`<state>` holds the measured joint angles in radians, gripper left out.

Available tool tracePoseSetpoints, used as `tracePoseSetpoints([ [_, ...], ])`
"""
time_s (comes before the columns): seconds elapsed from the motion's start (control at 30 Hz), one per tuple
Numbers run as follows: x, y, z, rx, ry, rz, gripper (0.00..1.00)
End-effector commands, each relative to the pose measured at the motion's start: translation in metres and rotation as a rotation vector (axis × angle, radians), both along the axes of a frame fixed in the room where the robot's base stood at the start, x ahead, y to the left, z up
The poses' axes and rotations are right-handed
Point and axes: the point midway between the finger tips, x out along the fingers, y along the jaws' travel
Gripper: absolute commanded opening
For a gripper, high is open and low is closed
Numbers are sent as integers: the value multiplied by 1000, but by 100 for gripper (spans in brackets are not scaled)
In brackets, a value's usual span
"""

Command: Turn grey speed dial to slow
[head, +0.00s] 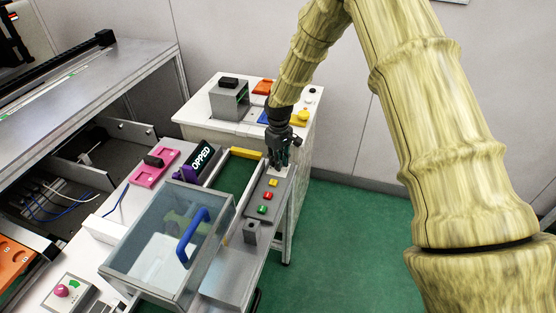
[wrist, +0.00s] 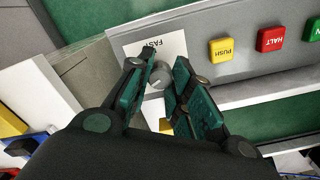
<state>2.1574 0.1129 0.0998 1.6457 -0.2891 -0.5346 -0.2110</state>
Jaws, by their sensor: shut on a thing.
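The grey speed dial (wrist: 159,76) is in the wrist view, on a white label plate (wrist: 180,44) marked "FAST" at its upper edge. My gripper (wrist: 164,66) has its two dark green fingers on either side of the dial, shut on it. No other word on the plate can be read; the fingers and gripper body cover part of it. In the head view my gripper (head: 279,163) points down at the far end of the grey control panel (head: 249,197). The dial is hidden behind it there.
A yellow PUSH button (wrist: 221,49), a red HALT button (wrist: 270,38) and a green button (wrist: 314,32) sit beside the dial. In the head view, a clear-lidded box (head: 150,215) with a blue handle (head: 190,236) and a display (head: 202,158) reading "OPPED" stand left of the panel.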

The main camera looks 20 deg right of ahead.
Motion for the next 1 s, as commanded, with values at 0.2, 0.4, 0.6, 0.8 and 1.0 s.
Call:
tracePoseSetpoints([
  [0.2, 7, -2, 6, -1, -15, 70, 0],
  [0.4, 7, -2, 6, -1, -16, 93, 0],
  [0.6, 7, -2, 6, -1, -16, 96, 0],
  [0.8, 7, -2, 6, -1, -16, 95, 28],
  [1.0, 4, -1, 4, 0, -9, 95, 44],
])
